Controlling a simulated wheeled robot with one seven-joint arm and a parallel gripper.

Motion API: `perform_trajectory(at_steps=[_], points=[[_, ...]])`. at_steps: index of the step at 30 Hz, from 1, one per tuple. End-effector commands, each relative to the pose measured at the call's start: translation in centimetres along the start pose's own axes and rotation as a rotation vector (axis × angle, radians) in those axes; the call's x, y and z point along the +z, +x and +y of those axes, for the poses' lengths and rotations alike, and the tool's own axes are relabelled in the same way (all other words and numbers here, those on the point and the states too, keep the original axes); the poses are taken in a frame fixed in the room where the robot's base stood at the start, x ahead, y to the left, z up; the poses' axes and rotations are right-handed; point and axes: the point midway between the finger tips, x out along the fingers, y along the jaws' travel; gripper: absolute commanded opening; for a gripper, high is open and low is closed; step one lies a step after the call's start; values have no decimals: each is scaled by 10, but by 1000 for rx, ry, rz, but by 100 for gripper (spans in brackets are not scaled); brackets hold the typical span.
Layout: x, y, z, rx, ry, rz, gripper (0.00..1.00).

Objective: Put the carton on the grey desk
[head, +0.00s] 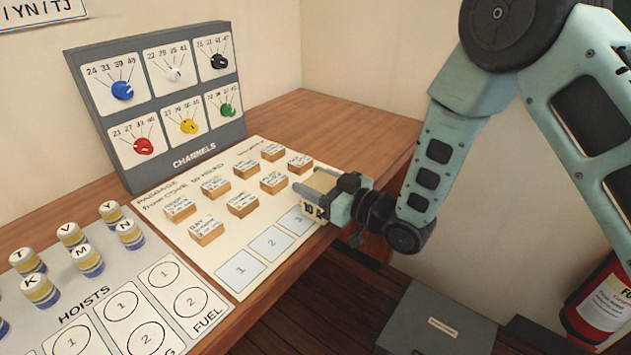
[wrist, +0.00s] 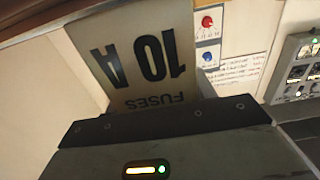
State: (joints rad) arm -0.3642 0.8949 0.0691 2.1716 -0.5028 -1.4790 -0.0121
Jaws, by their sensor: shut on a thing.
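The carton (head: 321,181) is a small tan box with dark print. It is held in my gripper (head: 330,196), above the front right part of a white board on the wooden table. In the wrist view the carton (wrist: 145,60) fills the upper left middle, and its print reads "FUSES 10 A" upside down. My gripper is shut on it, and its fingertips are partly hidden by the carton. I cannot make out a grey desk for certain. A grey panel with lights (wrist: 295,75) shows at the right of the wrist view.
Several small wooden blocks (head: 243,204) stand on the passage board (head: 225,260). A channels panel (head: 165,95) stands behind it. Several striped cylinders (head: 86,260) stand at the left. A grey box (head: 435,315) lies low at the right, near a red extinguisher (head: 600,305).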

Motion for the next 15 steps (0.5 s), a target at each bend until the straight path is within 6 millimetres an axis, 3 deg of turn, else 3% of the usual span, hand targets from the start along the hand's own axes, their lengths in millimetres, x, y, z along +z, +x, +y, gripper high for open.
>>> perform_trajectory(at_steps=[7,8,10,15], points=[[4,0,0,0,0,1,22],[4,0,0,0,1,-1,57],[3,0,0,0,1,-1,76],[3,0,0,0,1,-1,76]])
